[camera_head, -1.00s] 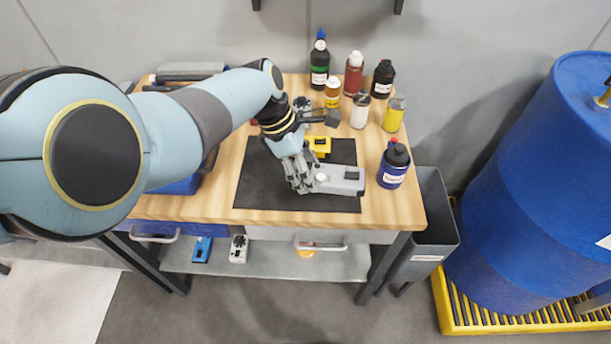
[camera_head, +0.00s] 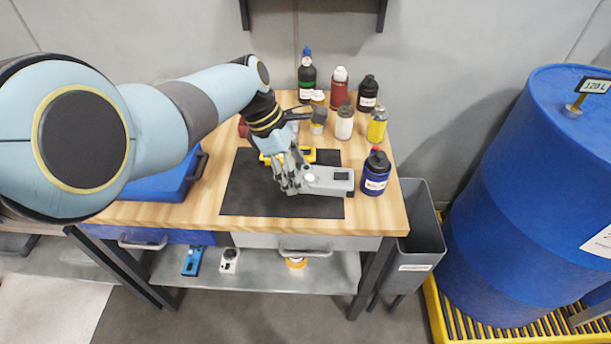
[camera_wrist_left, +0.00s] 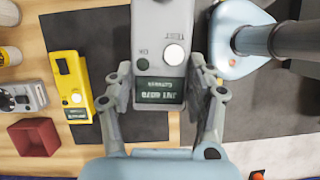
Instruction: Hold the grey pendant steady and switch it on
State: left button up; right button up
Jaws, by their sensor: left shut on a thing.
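The grey pendant (camera_head: 328,180) is a long grey box over the right part of the black mat (camera_head: 265,203). In the left wrist view, the fingers of my left gripper (camera_wrist_left: 162,85) stand on both sides of the pendant, near the buttons. Whether the pendant rests on the mat or is slightly raised I cannot tell. My right gripper is not in view.
A yellow device (camera_wrist_left: 72,85) lies beside the pendant, partly hidden in the head view. A blue bottle (camera_head: 375,173) stands close to the pendant's right end. Several bottles line the bench's back. A blue case (camera_head: 160,183) is at the left; a grey bin (camera_head: 420,225) stands right of the bench.

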pick_arm(q)
jog(key=shift+w+a, duration=0.25)
jog(key=shift+a, duration=0.15)
jog(key=shift+w+a+b, duration=0.4)
jog(key=shift+a+b, duration=0.1)
jog(key=shift+a, duration=0.15)
jog(key=w+a+b, duration=0.3)
jog(key=a, duration=0.2)
jog(key=shift+w+a+b, duration=0.15)
jog(key=shift+a+b, duration=0.1)
jog(key=shift+b, duration=0.05)
jog(key=b, duration=1)
send_near(274, 196)
jog(key=shift+x, duration=3.1)
